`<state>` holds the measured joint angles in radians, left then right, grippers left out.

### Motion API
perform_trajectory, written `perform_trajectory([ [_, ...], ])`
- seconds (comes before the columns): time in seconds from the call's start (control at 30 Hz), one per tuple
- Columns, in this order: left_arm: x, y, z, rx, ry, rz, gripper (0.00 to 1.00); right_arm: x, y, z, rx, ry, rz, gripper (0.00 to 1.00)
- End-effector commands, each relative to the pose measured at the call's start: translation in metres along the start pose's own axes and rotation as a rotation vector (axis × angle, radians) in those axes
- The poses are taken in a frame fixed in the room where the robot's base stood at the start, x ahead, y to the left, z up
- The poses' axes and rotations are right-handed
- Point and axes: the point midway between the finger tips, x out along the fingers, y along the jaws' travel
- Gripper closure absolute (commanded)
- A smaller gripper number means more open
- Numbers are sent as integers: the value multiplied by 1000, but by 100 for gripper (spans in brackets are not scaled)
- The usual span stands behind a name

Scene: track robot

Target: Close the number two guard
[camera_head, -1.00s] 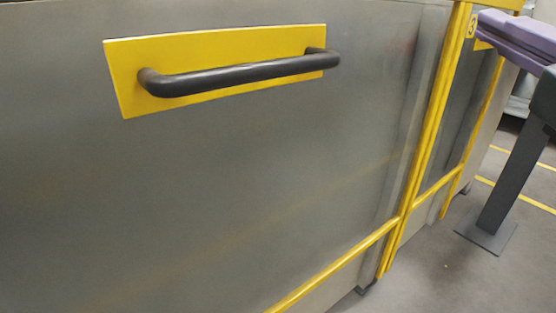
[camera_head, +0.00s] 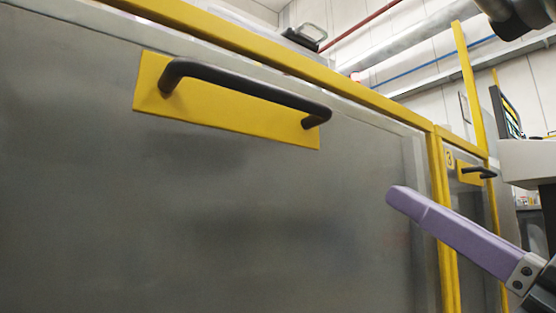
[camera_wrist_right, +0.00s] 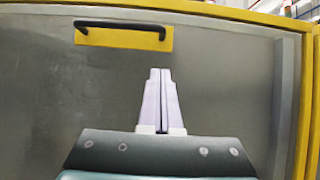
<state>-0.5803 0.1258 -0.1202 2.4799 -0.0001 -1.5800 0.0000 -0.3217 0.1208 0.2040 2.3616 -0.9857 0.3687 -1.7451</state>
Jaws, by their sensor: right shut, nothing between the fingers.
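A large grey guard panel (camera_head: 230,220) with a yellow top rail fills most of the head view; no number shows on it. Its black bar handle (camera_head: 245,88) is mounted on a yellow plate (camera_head: 230,120) near the top. The same handle (camera_wrist_right: 120,25) shows at the upper left of the right wrist view. My right gripper (camera_head: 393,194), with pale purple fingers, is in front of the panel, below and to the right of the handle, apart from it. Its fingers (camera_wrist_right: 160,72) are shut and empty. Whether the panel is fully shut cannot be told. My left gripper is not in view.
A yellow post (camera_head: 440,190) stands at the panel's right edge. Beyond it is another guard marked 3 (camera_head: 450,160), with its own black handle (camera_head: 478,172). A screen (camera_head: 508,115) stands at the far right. Pipes run along the back wall.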

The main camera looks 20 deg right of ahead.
Motion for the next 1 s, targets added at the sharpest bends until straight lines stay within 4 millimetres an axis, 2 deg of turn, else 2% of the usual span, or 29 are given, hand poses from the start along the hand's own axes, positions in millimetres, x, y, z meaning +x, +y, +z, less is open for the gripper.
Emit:
perform_trajectory([
  [0.03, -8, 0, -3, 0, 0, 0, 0, 14, 0, 5, -1, -3, 5, 100],
  [0.2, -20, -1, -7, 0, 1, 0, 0, 52, 0, 5, -1, -2, 4, 100],
  [0.33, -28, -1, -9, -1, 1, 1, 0, 77, 0, 4, -2, -2, 2, 100],
  [0.4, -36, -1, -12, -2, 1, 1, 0, 85, 0, 15, -3, 0, 4, 100],
  [0.63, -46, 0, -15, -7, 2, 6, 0, 99, 0, 28, 1, 0, -1, 100],
  [1.0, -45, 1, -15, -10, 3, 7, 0, 100, 0, 28, 3, 1, -2, 100],
])
